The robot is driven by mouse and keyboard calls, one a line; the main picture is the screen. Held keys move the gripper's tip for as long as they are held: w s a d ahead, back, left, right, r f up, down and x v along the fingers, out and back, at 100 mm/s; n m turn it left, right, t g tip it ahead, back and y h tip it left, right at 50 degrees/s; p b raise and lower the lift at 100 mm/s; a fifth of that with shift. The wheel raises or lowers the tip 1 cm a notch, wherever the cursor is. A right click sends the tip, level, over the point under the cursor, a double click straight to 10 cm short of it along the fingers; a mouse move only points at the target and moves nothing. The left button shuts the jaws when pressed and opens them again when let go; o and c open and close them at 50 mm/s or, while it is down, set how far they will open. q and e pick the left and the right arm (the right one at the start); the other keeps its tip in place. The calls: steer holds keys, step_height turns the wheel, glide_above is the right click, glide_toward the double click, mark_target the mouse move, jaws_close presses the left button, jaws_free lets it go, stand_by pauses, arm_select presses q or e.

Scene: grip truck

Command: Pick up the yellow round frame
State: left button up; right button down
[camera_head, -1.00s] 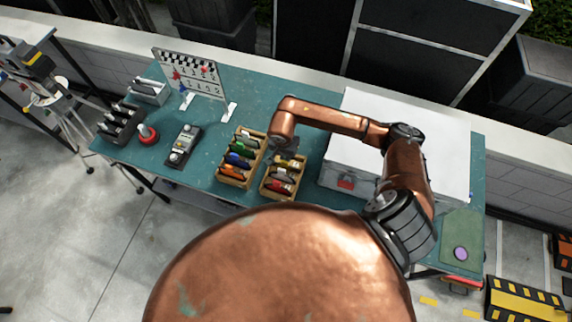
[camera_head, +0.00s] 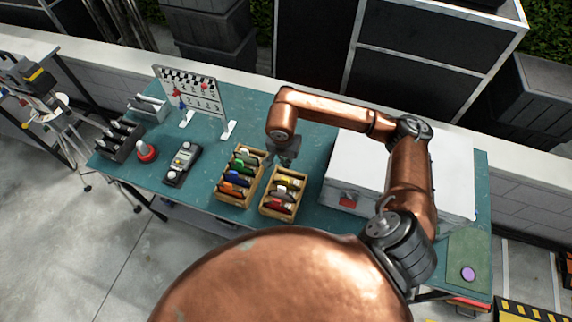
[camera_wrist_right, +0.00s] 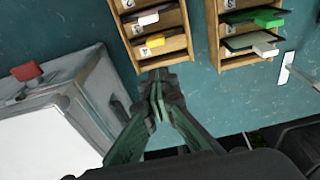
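A yellow piece with a white tab (camera_wrist_right: 157,41) sits in the nearest slot of a wooden rack (camera_wrist_right: 178,58) in the right wrist view. Whether it is a round frame I cannot tell, as only its edge shows. In the head view the same rack (camera_head: 265,206) is the right one of two and holds several coloured pieces. My right gripper (camera_wrist_right: 157,84) points down just outside the rack's end, with its fingertips together and nothing visible between them. In the head view the right gripper (camera_head: 284,158) hangs at the rack's far end. My left gripper is not in view.
A second wooden rack (camera_head: 219,192) stands left of the first. A white-topped case (camera_head: 345,170) is close on the right. A grey control box (camera_head: 181,163), a red button (camera_head: 146,152) and a numbered board (camera_head: 193,92) stand further left on the teal table (camera_head: 262,110).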

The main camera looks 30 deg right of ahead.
steer(key=c, duration=2.7)
jaws_free()
steer(key=o, duration=2.1)
steer(key=shift+o, duration=0.2)
